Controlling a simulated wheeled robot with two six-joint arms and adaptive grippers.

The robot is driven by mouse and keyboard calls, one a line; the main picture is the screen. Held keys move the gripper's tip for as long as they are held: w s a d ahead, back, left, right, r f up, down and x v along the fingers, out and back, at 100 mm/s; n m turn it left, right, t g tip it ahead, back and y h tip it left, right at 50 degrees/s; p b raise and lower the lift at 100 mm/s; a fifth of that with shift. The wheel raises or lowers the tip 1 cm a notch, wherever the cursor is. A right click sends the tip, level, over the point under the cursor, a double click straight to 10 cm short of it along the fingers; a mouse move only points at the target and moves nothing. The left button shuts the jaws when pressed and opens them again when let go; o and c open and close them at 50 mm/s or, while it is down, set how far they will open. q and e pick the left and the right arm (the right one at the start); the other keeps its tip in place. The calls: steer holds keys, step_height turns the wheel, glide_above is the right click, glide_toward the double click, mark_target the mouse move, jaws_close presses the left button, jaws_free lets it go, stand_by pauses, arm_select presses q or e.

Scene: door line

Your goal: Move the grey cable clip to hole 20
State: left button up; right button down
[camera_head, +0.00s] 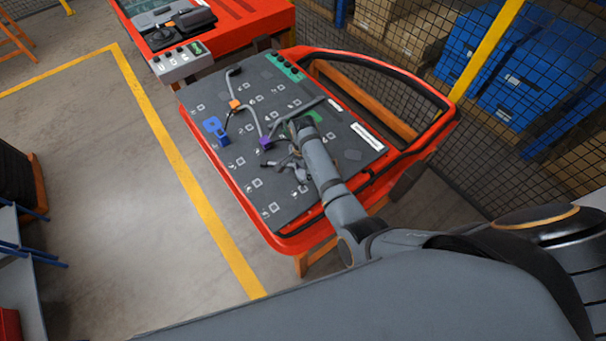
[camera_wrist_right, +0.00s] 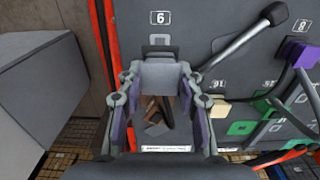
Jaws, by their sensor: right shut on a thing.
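My right gripper (camera_head: 287,163) is low over the dark grey board (camera_head: 275,202) on the red door. In the right wrist view its fingers (camera_wrist_right: 162,82) are closed around a grey block (camera_wrist_right: 160,75), which appears to be the grey cable clip. The block sits just below the hole marked 6 (camera_wrist_right: 160,18). I cannot tell whether it touches the board. In the head view the arm and gripper hide the clip. The hole number 20 cannot be read in either view. My left gripper is not in view.
Orange (camera_head: 235,104), blue (camera_head: 222,138) and purple (camera_head: 266,143) clips stand on the board along a grey cable (camera_head: 250,113). A green piece (camera_head: 313,117) lies near the arm. The red door frame (camera_head: 440,125) rims the board; a mesh fence (camera_head: 420,45) stands behind.

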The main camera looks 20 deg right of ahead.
steer(key=shift+r, duration=0.3)
steer(key=shift+w+d+b, duration=1.15)
steer(key=shift+w+d, duration=0.75)
steer(key=shift+w, duration=0.1)
steer(key=w+d+b, duration=0.3)
steer(key=w, duration=0.1)
steer(key=shift+d, duration=0.35)
